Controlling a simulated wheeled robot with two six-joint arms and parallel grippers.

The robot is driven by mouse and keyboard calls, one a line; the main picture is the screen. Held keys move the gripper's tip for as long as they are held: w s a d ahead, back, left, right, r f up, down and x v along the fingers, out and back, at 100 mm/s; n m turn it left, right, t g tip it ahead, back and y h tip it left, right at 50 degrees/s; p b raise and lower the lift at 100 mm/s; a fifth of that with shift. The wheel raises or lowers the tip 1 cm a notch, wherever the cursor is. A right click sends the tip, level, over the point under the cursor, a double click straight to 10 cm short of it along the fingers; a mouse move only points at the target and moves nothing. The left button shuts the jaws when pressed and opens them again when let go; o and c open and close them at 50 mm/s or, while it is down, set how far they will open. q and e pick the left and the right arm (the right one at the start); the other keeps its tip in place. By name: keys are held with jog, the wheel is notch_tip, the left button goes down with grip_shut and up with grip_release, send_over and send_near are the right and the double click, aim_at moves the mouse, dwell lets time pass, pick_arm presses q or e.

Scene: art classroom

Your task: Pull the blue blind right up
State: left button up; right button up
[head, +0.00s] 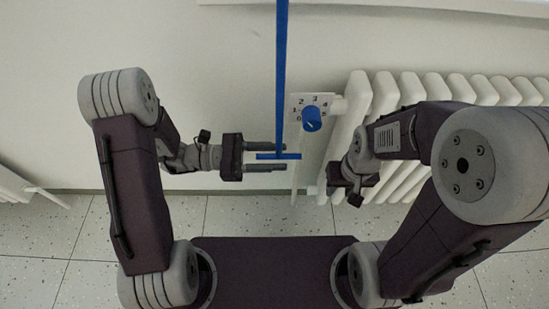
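The blue strap (281,75) hangs straight down from the top edge of the head view in front of the wall. A short blue crossbar (278,156) is at its lower end. My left gripper (283,157) points right, with its two fingers apart, one above and one below the crossbar in the picture. I see gaps between fingers and bar, and cannot tell whether they are at the same depth. My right gripper (345,188) is by the radiator, its fingers too foreshortened to judge. The blind itself is not recognisable in view.
A white panel with numbers and a blue knob (312,120) is just right of the strap. A white ribbed radiator (385,95) stands behind my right arm. Another radiator edge (25,188) is at far left. The wall between is bare, above a speckled tile floor (130,225).

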pick_arm(q)
grip_shut()
dwell(1.4)
